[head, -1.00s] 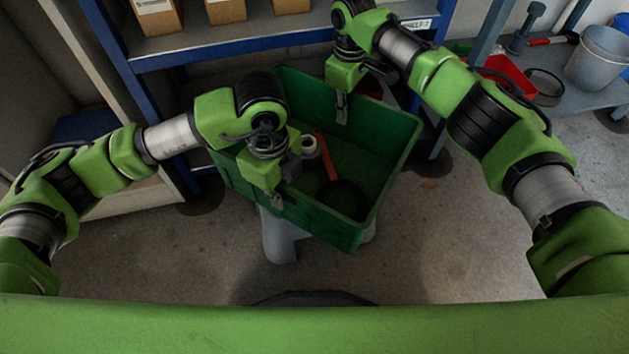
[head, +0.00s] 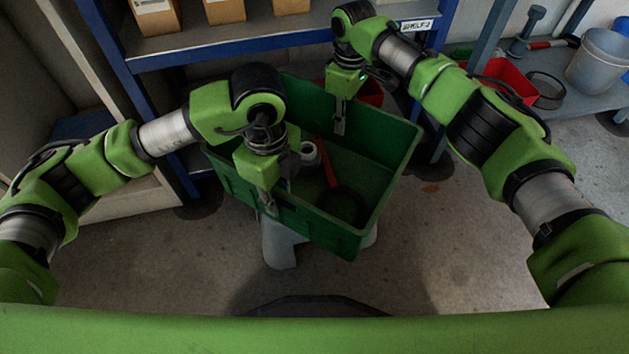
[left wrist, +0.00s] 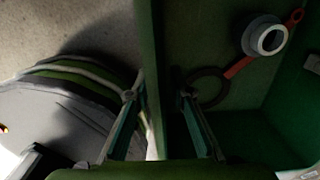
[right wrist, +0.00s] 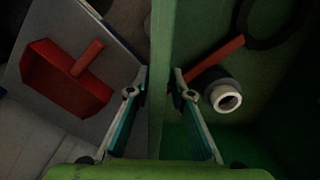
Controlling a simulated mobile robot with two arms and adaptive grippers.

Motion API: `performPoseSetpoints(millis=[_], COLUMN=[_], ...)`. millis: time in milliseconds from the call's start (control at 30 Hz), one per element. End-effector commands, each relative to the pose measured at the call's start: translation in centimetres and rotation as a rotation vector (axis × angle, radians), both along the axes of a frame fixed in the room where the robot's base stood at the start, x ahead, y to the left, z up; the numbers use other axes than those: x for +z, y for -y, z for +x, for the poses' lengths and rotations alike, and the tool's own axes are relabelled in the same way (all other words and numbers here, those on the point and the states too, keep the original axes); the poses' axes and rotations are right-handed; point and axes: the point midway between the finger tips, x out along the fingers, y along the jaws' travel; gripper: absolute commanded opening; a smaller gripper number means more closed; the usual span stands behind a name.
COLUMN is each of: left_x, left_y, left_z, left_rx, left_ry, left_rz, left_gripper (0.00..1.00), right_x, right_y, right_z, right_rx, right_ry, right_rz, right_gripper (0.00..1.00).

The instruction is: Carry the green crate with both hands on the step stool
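The green crate (head: 391,188) is in the middle of the head view, with the grey step stool (head: 279,246) showing under its near side. I cannot tell whether it rests fully on the stool. In it lie a red-handled tool (head: 327,163) and a white-and-grey roll (head: 309,153). My left gripper (head: 268,208) is at the near left wall; its fingers straddle the wall with a gap on the inner side (left wrist: 160,95). My right gripper (head: 340,128) is at the far wall; its fingers are close against both sides (right wrist: 160,78).
A blue-framed shelf (head: 220,50) with cardboard boxes stands behind the crate. A red bin (head: 505,80) and a grey bucket (head: 599,58) are on a low shelf at the right. The floor in front of the crate is clear.

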Motion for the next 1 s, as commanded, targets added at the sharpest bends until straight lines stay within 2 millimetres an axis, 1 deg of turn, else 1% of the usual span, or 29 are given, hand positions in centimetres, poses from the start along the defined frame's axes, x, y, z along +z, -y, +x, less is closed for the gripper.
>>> performPoseSetpoints(millis=[33, 200, 300, 400, 567, 667, 767, 1000], left_x=[1.2, 5.0, 6.8, 8.1, 9.2, 9.3, 9.3, 9.3], left_y=[0.1, 0.1, 0.0, 0.0, 0.0, 0.0, 0.0, 0.0], left_z=[0.1, 0.1, 0.0, 0.0, 0.0, 0.0, 0.0, 0.0], left_rx=[-0.002, -0.003, -0.003, -0.002, -0.003, -0.003, -0.002, -0.002], left_ry=[0.006, 0.004, 0.004, 0.001, -0.002, -0.003, -0.003, -0.003], left_rz=[-0.002, -0.001, 0.000, 0.000, 0.001, 0.002, 0.002, 0.002], left_gripper=[0.21, 0.21, 0.21, 0.21, 0.21, 0.21, 0.21, 0.21], right_x=[0.0, 0.0, 0.0, 0.0, 0.2, 1.1, 2.8, 8.0], right_y=[0.0, -0.1, -0.1, -0.1, -0.1, -0.1, -0.1, -0.1], right_z=[0.0, 0.0, 0.0, 0.0, 0.0, 0.0, 0.0, 0.1], right_rx=[0.001, 0.001, 0.001, 0.001, 0.001, 0.001, 0.002, 0.001], right_ry=[-0.001, -0.001, -0.001, -0.001, 0.000, 0.001, 0.002, 0.002], right_rz=[0.001, 0.001, 0.001, 0.001, 0.001, 0.002, 0.001, 0.003], right_gripper=[0.21, 0.21, 0.21, 0.21, 0.21, 0.21, 0.21, 0.21])
